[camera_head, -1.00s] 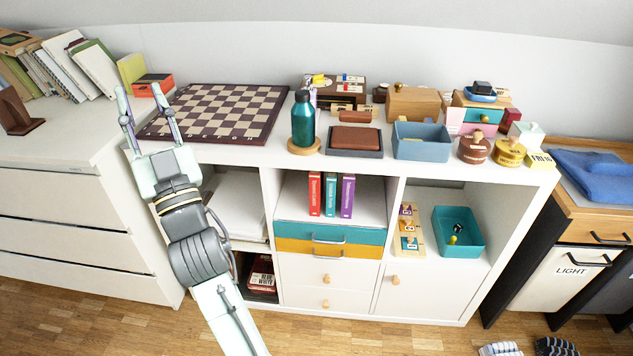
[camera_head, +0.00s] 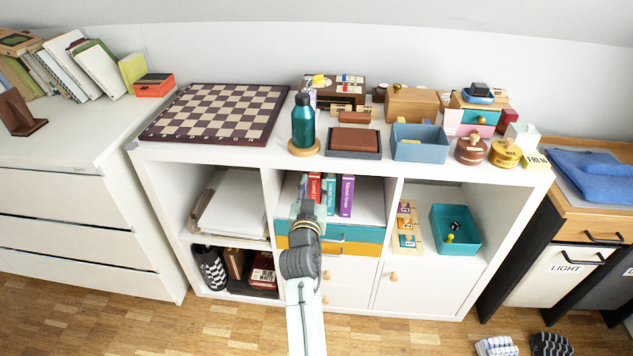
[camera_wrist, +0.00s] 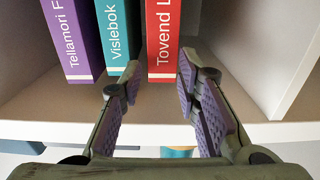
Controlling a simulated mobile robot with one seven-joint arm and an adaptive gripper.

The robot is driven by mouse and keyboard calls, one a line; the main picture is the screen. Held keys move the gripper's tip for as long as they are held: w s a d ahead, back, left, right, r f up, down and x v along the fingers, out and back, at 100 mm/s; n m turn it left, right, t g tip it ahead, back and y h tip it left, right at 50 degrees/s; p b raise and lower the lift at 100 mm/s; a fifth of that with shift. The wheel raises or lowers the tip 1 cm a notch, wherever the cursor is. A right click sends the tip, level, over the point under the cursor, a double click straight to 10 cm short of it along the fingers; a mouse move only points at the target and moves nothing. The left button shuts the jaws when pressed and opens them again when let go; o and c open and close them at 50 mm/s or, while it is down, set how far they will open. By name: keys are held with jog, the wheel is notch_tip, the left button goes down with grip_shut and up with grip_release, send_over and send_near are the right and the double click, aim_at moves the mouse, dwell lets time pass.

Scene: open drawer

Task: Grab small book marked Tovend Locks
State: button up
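The small red book marked "Tovend L…" (camera_wrist: 165,40) stands upright at the end of a row of three books in the wrist view. In the head view the red book (camera_head: 314,184) is at the left of the row, partly covered by my gripper (camera_head: 311,204). My gripper (camera_wrist: 158,78) is open and empty. Its purple-padded fingers point at the red spine, one on each side of it as seen from the wrist. I cannot tell whether they touch it. The end of its title is cut off.
The teal book marked "Vislebok" (camera_wrist: 117,35) stands beside the red one, then the purple book (camera_wrist: 72,35). The white compartment wall (camera_wrist: 262,50) is on the red book's other side with some free room. A teal drawer (camera_head: 365,234) is below.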

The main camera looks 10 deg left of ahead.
aim_at(314, 178)
jog(key=w, duration=0.1)
jog(key=w+p, duration=0.1)
jog(key=w, duration=0.2)
jog(key=shift+w+a+r+p, duration=0.2)
jog(key=shift+a+r+p, duration=0.1)
jog(key=shift+r, duration=0.05)
jog(key=shift+w+f, duration=0.1)
jog(key=shift+w, duration=0.35)
jog(key=shift+c, duration=0.6)
grip_shut()
